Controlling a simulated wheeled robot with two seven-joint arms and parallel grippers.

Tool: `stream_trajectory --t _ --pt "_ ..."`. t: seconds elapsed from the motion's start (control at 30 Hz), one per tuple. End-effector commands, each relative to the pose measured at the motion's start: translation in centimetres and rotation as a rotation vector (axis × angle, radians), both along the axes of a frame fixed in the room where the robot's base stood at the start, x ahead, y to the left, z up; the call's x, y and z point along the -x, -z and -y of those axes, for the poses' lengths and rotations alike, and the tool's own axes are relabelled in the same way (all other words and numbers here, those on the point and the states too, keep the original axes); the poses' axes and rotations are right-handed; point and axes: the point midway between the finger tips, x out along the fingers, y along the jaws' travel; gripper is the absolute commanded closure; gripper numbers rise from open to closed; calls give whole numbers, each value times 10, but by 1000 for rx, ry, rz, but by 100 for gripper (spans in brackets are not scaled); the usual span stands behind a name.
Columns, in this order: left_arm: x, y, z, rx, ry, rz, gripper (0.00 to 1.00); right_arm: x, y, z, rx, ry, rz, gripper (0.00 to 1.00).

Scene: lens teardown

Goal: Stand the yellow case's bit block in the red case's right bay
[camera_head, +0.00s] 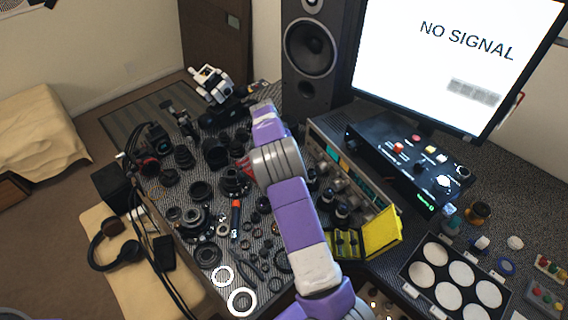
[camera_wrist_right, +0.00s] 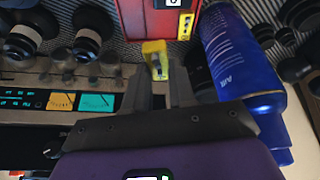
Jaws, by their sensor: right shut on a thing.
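My right gripper (camera_wrist_right: 158,72) is shut on a small yellow bit block (camera_wrist_right: 154,50), which shows between its fingertips in the right wrist view. A red case-like body (camera_wrist_right: 168,22) with dark insides and a yellow label lies just beyond the block; whether they touch is unclear. In the head view only a red bit of it (camera_head: 243,166) shows beside my purple right arm, which hides the right gripper and the block. The yellow case (camera_head: 381,232) stands open at the right of the arm, its lid raised and its bays partly visible. My left gripper is not in view.
A blue can (camera_wrist_right: 238,55) lies close to the right of the gripper in the wrist view. An amplifier-like panel (camera_wrist_right: 30,100) is at its left. Many lens parts crowd the mat. A tray of white discs (camera_head: 455,275) and a black control box (camera_head: 405,165) are at the right.

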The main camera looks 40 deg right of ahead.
Motion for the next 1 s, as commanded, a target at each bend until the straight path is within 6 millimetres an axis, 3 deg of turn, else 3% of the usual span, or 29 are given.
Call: stream_trajectory --t 0.13,0.33,1.0 --pt "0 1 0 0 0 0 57 0 -3 25 4 120 9 100" --pt "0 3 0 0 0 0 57 1 2 35 4 177 11 100" --pt "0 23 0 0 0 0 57 1 95 34 4 175 13 100"
